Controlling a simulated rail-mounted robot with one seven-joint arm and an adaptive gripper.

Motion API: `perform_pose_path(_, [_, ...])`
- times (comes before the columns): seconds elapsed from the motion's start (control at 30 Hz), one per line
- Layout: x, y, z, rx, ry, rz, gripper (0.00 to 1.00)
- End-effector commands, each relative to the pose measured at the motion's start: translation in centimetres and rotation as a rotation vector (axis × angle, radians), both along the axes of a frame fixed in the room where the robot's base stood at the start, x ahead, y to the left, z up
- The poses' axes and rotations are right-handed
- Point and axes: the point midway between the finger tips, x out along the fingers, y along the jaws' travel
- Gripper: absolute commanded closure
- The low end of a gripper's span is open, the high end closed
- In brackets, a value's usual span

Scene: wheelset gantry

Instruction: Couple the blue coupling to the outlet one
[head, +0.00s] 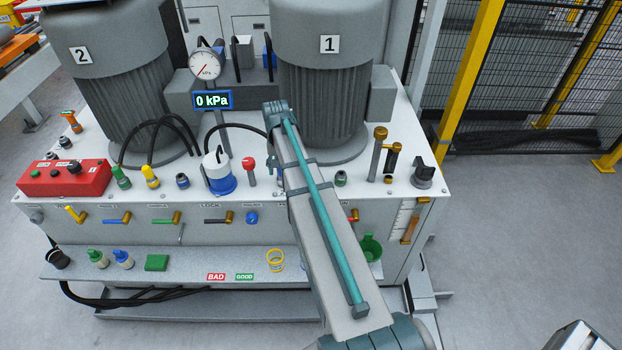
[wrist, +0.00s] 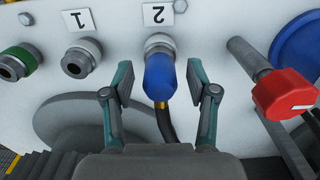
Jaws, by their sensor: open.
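In the wrist view the blue coupling (wrist: 160,78) sits against the grey collar of the outlet labelled 2 (wrist: 158,43). A dark hose (wrist: 165,122) with a yellowish section leaves its lower end. My gripper (wrist: 160,80) is open, with one finger on each side of the coupling and a visible gap on both sides. The outlet labelled 1 (wrist: 82,58) is to the left, bare, with a dark open bore. In the head view my arm hides the gripper, the coupling and both outlets.
A red-knobbed lever (wrist: 285,95) stands close on the right in the wrist view, with a blue round part beyond. A green-ringed fitting (wrist: 18,62) is at far left. In the head view, a gauge display (head: 212,100) reads 0 kPa; a front shelf (head: 195,262) holds loose fittings.

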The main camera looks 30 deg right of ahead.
Motion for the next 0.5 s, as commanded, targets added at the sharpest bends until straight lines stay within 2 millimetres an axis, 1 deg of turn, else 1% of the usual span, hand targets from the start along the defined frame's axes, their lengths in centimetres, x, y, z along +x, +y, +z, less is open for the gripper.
perform_pose_path(0.5, [0.0,0.0,-0.01,0.0,0.0,0.0,0.42])
